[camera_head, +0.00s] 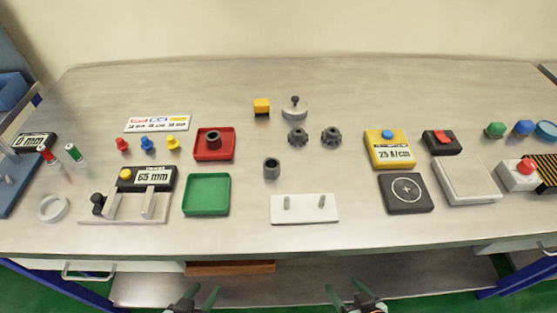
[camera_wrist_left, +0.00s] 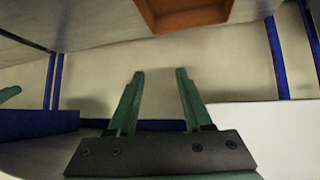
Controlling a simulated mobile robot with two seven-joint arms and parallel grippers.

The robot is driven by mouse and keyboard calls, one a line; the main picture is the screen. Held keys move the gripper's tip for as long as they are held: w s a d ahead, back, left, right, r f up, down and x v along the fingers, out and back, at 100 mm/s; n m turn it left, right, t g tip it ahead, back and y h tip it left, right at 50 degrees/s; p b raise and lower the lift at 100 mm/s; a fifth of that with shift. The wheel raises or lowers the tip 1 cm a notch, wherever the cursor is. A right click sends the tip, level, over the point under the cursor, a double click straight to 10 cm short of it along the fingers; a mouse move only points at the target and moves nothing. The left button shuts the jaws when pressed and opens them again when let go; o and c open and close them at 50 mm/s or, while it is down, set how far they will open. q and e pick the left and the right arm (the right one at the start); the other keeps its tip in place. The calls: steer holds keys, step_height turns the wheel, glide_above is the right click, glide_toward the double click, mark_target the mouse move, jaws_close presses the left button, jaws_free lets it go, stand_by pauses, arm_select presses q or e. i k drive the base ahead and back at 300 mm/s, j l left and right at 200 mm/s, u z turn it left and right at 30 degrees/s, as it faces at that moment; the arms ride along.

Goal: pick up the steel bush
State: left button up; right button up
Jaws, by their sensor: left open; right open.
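Two dark grey hollow cylinders look like bushes, and I cannot tell by look which is the steel one. One bush (camera_head: 272,168) stands upright on the bare bench, near its middle. The other bush (camera_head: 214,137) stands in the red tray (camera_head: 201,156). My left gripper (camera_head: 202,290) is open and empty in front of the bench edge; it also shows in the left wrist view (camera_wrist_left: 160,73), with nothing between the fingers. My right gripper (camera_head: 346,289) is open and empty, also in front of the bench edge. Both are well apart from the bushes.
A green tray (camera_head: 207,194) and a white plate with two pegs (camera_head: 304,209) lie nearer the front edge. Two dark gears (camera_head: 314,137) sit behind the bare-bench bush. An orange-brown bin (camera_head: 231,267) is below the bench top; it shows in the left wrist view (camera_wrist_left: 185,18).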

mark_target(270, 165)
steer(key=u, duration=0.6)
steer(key=k+l+u, duration=0.1)
steer(key=u, duration=0.25)
steer(key=k+l+u, duration=0.1)
steer(key=u, duration=0.25)
steer(key=k+l+u, duration=0.1)
steer(key=u, duration=0.25)
steer(key=k+l, duration=0.15)
steer(key=k, duration=0.2)
steer(key=k+l, duration=0.15)
steer(key=k, duration=0.2)
steer(key=i, duration=0.5)
